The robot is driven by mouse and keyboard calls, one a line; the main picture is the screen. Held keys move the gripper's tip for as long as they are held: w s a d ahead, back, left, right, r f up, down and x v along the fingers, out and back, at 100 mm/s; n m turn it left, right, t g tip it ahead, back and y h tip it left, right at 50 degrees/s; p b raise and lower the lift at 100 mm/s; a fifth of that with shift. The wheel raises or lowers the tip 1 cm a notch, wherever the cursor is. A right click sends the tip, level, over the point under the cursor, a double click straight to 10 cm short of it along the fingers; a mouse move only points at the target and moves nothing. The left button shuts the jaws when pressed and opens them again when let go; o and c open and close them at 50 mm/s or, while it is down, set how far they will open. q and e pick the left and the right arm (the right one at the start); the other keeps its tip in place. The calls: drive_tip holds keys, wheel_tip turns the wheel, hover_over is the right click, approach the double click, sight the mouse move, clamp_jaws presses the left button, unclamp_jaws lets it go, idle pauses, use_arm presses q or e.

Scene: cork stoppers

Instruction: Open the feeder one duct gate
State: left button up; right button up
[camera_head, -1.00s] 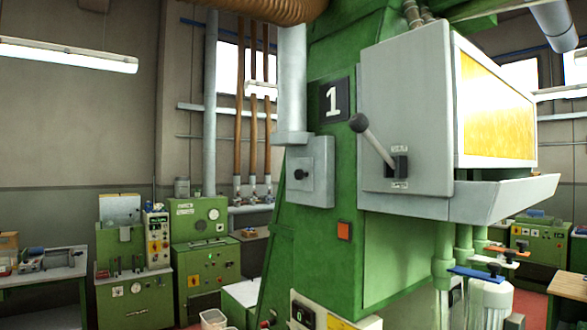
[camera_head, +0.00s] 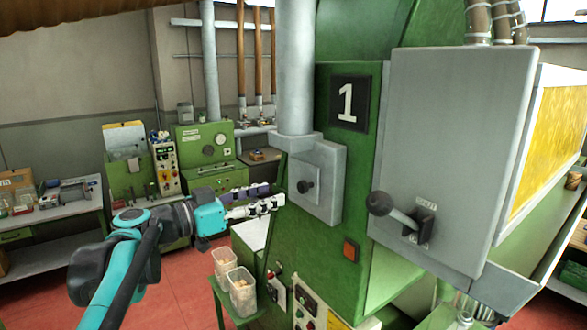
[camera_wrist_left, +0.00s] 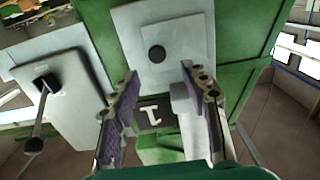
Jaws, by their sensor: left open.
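The duct gate is a grey square plate box (camera_head: 325,165) with a black knob (camera_head: 306,186), under a grey duct on the green feeder marked 1 (camera_head: 349,103). In the left wrist view, the knob (camera_wrist_left: 157,53) sits on its pale plate (camera_wrist_left: 178,33), beyond and roughly between my fingertips. My left gripper (camera_head: 272,197) is open and empty, just left of the gate box; its fingers (camera_wrist_left: 158,75) point at the plate, apart from the knob. My right gripper is not in view.
A lever with a black ball end (camera_head: 397,208) is on the grey cabinet (camera_head: 455,130) to the right. Clear bins of corks (camera_head: 240,285) stand below the gripper. Green machines (camera_head: 205,150) and a bench (camera_head: 50,215) stand behind. Red floor (camera_head: 185,290) is open at lower left.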

sight(300, 187)
use_arm(q)
drive_tip(key=p+x, duration=0.1)
drive_tip(key=x, duration=0.6)
drive_tip(key=shift+d, duration=0.2)
drive_tip(key=shift+s, duration=0.1)
clamp_jaws()
